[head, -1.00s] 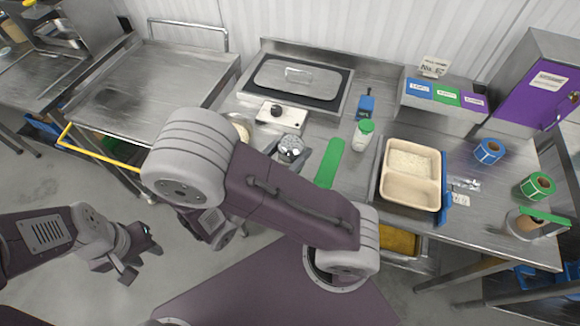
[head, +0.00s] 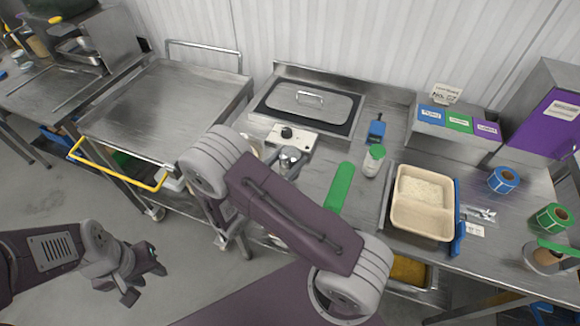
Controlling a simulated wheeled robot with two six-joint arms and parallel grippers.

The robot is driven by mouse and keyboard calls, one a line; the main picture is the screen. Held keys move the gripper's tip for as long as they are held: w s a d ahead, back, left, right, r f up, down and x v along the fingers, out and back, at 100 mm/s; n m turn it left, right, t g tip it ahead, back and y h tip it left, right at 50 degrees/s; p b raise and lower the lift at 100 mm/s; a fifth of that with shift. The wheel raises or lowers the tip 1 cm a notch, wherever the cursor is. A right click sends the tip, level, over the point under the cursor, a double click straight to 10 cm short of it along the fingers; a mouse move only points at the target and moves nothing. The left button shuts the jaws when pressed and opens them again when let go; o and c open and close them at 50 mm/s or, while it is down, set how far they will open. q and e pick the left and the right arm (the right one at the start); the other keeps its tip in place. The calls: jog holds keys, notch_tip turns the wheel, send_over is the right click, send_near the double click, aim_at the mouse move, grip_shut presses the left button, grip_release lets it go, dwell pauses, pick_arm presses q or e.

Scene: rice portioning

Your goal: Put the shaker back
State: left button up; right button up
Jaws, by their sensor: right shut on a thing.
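My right gripper (head: 289,164) is at the front edge of the white scale, partly hidden behind my own arm link. It is shut on a small silver-grey round-topped thing, which I take to be the shaker (head: 290,154); its lower part and the fingertips are hard to make out. I cannot tell if it touches the worktop. A white bottle with a green cap (head: 374,161) stands apart on the worktop to the right. My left gripper (head: 143,283) is open and empty, low at the left, over the floor.
The white scale (head: 304,141) sits before a lidded steel well (head: 312,104). A green strip (head: 341,187) and a blue device (head: 377,130) lie right of it. A two-compartment tray (head: 422,220) holds rice in its far part. A bare steel trolley (head: 165,105) stands left.

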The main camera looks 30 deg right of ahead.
aim_at(290, 168)
notch_tip(290, 168, down, 4)
jog(key=shift+r, duration=0.15)
jog(key=shift+f, duration=0.2)
jog(key=o, duration=1)
jog(key=shift+s+f, duration=0.1)
jog(key=shift+f, duration=0.05)
jog(key=o, duration=0.4)
jog(key=shift+o, duration=0.2)
